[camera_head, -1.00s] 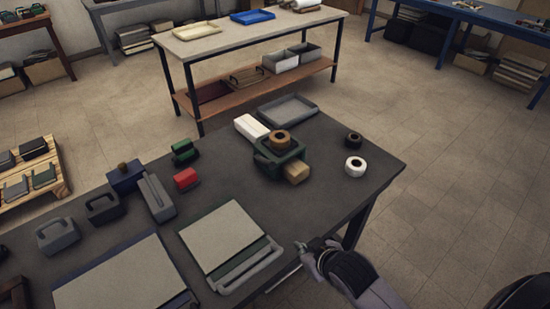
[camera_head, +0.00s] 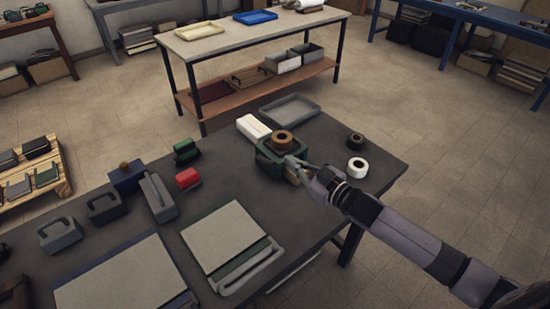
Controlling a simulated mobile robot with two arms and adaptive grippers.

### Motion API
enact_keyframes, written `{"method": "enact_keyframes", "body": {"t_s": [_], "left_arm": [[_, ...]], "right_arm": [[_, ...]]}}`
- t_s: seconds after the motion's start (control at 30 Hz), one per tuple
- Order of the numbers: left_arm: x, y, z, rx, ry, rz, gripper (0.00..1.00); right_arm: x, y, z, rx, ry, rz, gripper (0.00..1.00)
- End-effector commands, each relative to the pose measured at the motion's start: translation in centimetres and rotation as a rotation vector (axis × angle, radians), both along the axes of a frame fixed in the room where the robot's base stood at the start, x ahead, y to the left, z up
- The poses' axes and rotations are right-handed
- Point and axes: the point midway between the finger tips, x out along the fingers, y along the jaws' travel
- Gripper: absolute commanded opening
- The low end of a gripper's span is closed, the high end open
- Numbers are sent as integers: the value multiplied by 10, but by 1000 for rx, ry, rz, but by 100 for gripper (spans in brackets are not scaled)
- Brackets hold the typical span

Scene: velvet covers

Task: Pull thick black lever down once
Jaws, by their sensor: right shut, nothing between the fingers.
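I cannot clearly make out a thick black lever. A dark green device (camera_head: 266,158) with a brown roll (camera_head: 282,138) on top sits on the dark worktable (camera_head: 330,200). My right gripper (camera_head: 294,165) reaches in from the right and is shut and empty. Its tips overlap the device's front right side and partly hide the tan block there; I cannot tell whether they touch. A board (camera_head: 223,237) with a grey bar (camera_head: 250,270) along its front edge lies left of my right arm. My left gripper is out of view.
A white roll (camera_head: 357,166) and a black roll (camera_head: 355,140) lie right of the device. A white block (camera_head: 253,127) and a grey tray (camera_head: 290,109) are behind it. A red block (camera_head: 188,179) and grey handled blocks (camera_head: 60,234) stand to the left.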

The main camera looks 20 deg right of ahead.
Motion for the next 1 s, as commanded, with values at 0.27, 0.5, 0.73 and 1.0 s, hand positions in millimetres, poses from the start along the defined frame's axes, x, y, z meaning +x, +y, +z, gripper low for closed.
{"method": "enact_keyframes", "body": {"t_s": [0.27, 0.5, 0.73, 1.0], "left_arm": [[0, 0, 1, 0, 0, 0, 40], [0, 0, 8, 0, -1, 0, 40], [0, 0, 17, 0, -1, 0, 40], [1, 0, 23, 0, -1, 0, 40]], "right_arm": [[2, 1, 0, 0, 1, -1, 0], [29, 13, 1, 1, -2, -2, 0], [75, 33, -2, 0, -2, -2, 0], [84, 33, -30, 0, 5, -2, 0]]}}
